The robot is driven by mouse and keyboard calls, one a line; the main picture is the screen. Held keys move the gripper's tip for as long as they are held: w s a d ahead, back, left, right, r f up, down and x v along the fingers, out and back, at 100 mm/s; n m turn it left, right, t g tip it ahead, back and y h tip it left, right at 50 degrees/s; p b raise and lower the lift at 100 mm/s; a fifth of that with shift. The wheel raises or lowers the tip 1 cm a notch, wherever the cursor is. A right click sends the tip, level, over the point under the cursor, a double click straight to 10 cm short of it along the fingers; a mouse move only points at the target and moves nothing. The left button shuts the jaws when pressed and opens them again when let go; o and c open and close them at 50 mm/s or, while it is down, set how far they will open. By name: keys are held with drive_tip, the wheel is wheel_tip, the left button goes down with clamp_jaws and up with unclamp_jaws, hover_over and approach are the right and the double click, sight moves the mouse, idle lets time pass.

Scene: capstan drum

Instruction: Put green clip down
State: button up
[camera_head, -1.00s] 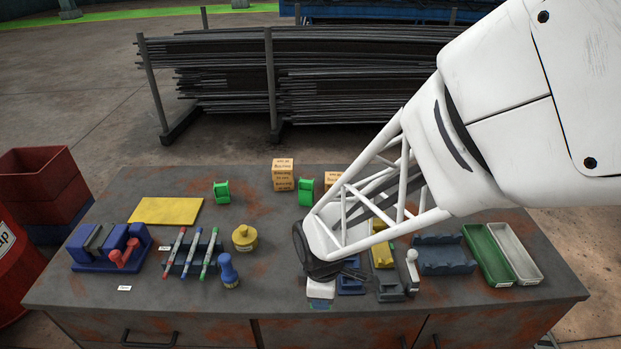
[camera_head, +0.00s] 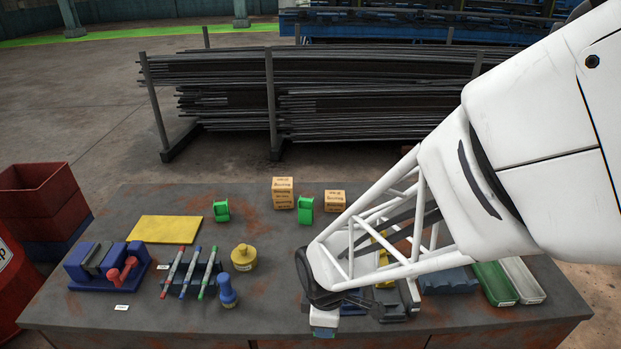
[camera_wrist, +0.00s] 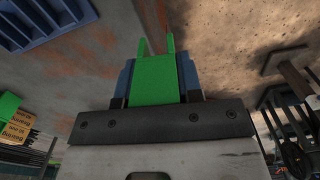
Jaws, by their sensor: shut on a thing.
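My gripper (camera_wrist: 157,82) is shut on a green clip (camera_wrist: 153,80), which sits between the blue fingertips with its two thin prongs pointing away from the wrist. In the head view my gripper (camera_head: 324,326) is low at the bench's front edge, right of the middle; the held clip is mostly hidden there. I cannot tell whether the clip touches anything. Two other green clips stand on the bench, one at the left (camera_head: 221,211) and one between the boxes (camera_head: 305,204).
Left of my gripper stand a blue-handled stamp (camera_head: 227,292), a yellow pot (camera_head: 244,258) and a rack of pens (camera_head: 190,272). Blue and grey holders lie partly behind my arm. Green (camera_head: 494,284) and white (camera_head: 522,281) trays lie at the right.

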drive_tip(key=shift+w, duration=0.1)
drive_tip(key=w+a+r, duration=0.4)
drive_tip(key=w+a, duration=0.7)
drive_tip(key=w, duration=0.3)
wheel_tip(320, 180, up, 2)
drive_tip(key=n, duration=0.1)
hover_over(157, 226)
drive_tip(key=shift+s+r, duration=0.1)
drive_tip(key=shift+f, duration=3.15)
